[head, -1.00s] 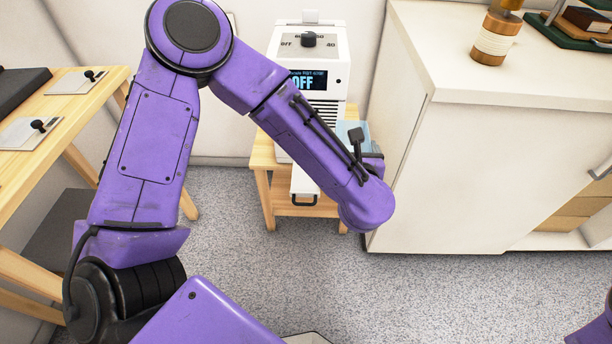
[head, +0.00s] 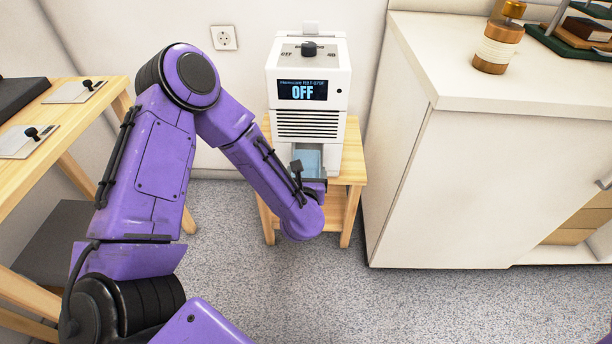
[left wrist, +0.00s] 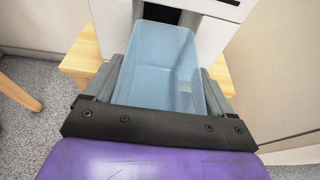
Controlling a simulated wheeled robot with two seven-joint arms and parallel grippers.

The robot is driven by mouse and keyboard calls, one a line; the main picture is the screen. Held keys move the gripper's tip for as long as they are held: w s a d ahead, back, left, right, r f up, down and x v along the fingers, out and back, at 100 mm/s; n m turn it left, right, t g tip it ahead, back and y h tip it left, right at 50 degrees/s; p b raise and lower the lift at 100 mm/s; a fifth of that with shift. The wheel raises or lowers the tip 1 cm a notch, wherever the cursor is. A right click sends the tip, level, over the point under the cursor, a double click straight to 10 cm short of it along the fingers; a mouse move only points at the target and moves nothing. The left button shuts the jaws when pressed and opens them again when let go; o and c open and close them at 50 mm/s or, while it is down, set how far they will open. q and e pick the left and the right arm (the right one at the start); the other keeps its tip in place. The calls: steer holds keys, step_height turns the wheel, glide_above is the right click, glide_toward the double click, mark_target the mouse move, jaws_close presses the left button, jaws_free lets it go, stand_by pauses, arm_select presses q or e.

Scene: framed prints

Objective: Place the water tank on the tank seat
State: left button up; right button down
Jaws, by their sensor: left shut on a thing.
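The water tank (left wrist: 160,65) is a pale blue, see-through, open-topped bin. My left gripper (left wrist: 160,88) is shut on it, with a finger along each side. In the head view the tank (head: 308,157) is at the lower front opening of a white appliance (head: 308,122) whose screen reads OFF. The tank seat is inside that opening, mostly hidden by the tank and my arm. In the left wrist view the tank's far end meets a dark slot (left wrist: 165,13) in the appliance; how far in it is, I cannot tell. My right gripper is not in view.
The appliance stands on a small wooden stand (head: 349,175) against the wall. A white cabinet (head: 410,150) is close on the right, and a wooden table (head: 60,130) is on the left. The grey floor (head: 330,285) in front is clear.

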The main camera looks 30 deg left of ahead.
arm_select(q)
steer(key=shift+f, duration=0.15)
steer(key=o, duration=1.1)
steer(key=shift+c, duration=0.2)
steer(key=shift+r, duration=0.25)
steer(key=v, duration=1.2)
steer(key=s+f+m+g+h, duration=0.2)
steer(key=s+f+m, duration=0.2)
steer(key=f+m, duration=0.45)
steer(key=s+f+m+g+h, duration=0.2)
steer(key=s+f+m, duration=0.3)
steer(key=m, duration=0.6)
steer(key=s+a+f+m+g, duration=0.4)
steer(key=s+f+m, duration=0.5)
steer(key=m, duration=0.7)
steer(key=s+g+p, duration=0.1)
steer(key=s, duration=0.1)
steer(key=shift+s+a+f, duration=0.2)
steer(key=shift+s+f, duration=0.1)
